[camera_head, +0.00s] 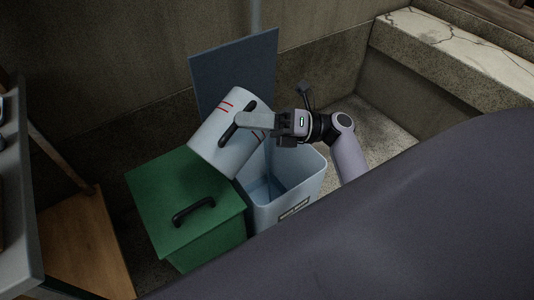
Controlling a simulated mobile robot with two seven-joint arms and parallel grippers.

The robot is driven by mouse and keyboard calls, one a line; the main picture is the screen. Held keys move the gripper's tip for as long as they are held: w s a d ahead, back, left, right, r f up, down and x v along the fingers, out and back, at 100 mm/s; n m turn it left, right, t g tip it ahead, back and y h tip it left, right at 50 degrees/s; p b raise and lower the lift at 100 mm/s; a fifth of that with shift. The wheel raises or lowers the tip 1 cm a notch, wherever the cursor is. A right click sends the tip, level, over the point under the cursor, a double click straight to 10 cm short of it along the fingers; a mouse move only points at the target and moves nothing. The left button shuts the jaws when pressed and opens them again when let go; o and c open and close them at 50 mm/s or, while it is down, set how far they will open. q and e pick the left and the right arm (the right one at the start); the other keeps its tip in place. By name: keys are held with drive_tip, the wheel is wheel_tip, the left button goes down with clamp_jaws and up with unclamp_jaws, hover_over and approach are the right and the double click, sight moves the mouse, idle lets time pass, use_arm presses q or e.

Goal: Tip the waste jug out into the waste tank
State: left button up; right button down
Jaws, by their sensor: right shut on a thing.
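The waste jug (212,144) is a white cylinder with red marks and a dark handle. It is tilted, its lower end toward the bottom of the picture, over the left side of the waste tank and close to the green box. The waste tank (310,187) is a pale blue open bin with a label on its front. My right gripper (245,120) is shut on the jug's handle and comes in from the right, above the tank. The jug's mouth and any liquid cannot be made out. My left gripper does not show.
A green box (183,241) with a black handle on its lid stands directly left of the tank. A dark blue panel (233,65) stands behind the jug. A grey counter edge (20,215) and a wooden shelf (85,245) are at the left. A stone ledge (450,50) is at the right.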

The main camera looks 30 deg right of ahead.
use_arm(q)
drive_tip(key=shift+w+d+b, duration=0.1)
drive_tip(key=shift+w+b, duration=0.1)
drive_tip(key=shift+b, duration=0.2)
use_arm(e)
drive_tip(key=shift+d, duration=0.35)
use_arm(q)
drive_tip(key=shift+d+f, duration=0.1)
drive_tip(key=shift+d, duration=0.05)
use_arm(e)
drive_tip(key=shift+w+d+f+m+t+y, duration=0.2)
drive_tip(key=shift+d+m+t+y, duration=0.1)
drive_tip(key=shift+d+m, duration=0.15)
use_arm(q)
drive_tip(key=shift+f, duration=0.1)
use_arm(e)
drive_tip(key=shift+w+d+f+m+t, duration=0.25)
drive_tip(key=shift+d+f+t, duration=0.1)
drive_tip(key=shift+d, duration=0.2)
idle(0.3)
use_arm(q)
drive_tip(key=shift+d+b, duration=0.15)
drive_tip(key=shift+b, duration=0.25)
use_arm(e)
drive_tip(key=shift+w+d+f+m+t+y, duration=0.2)
drive_tip(key=shift+d+f+m+t+y, duration=0.2)
drive_tip(key=shift+d+f+m, duration=0.25)
